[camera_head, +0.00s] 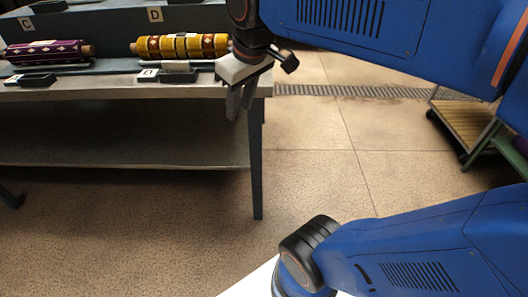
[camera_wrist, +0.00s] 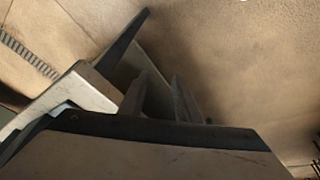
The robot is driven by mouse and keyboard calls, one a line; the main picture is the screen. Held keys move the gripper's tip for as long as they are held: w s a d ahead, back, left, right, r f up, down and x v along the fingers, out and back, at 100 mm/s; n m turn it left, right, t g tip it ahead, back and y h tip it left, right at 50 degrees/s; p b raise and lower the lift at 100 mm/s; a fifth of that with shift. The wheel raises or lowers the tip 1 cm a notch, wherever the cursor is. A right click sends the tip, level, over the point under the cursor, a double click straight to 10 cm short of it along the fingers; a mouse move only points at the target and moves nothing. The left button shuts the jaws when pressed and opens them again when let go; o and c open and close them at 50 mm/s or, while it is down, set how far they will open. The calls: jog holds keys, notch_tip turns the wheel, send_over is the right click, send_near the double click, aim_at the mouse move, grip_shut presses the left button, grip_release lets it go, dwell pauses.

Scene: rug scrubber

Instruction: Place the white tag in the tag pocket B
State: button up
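My gripper (camera_head: 240,112) hangs by the front right corner of the table, its fingers pointing down. Its two fingers show a narrow gap with nothing seen between them. The fingers also show in the wrist view (camera_wrist: 160,88). No loose white tag can be made out for certain. Small black holders with white-marked faces lie along the table's front, one at the right (camera_head: 178,76) and one at the left (camera_head: 38,80). No pocket marked B is in view.
The table (camera_head: 120,93) carries a purple rolled rug (camera_head: 45,50) and a yellow rolled rug (camera_head: 180,45). Plates marked C (camera_head: 26,23) and D (camera_head: 155,15) stand behind them. A wooden-topped cart (camera_head: 465,125) is at the right. The floor between is clear.

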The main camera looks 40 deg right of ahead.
jog(key=s+d+f+m+t, duration=0.1)
jog(key=s+f+m, duration=0.1)
jog(key=s+f, duration=0.6)
notch_tip(320, 180, down, 2)
jog(key=shift+s+f+m, duration=0.2)
jog(key=shift+m, duration=0.2)
dwell(0.6)
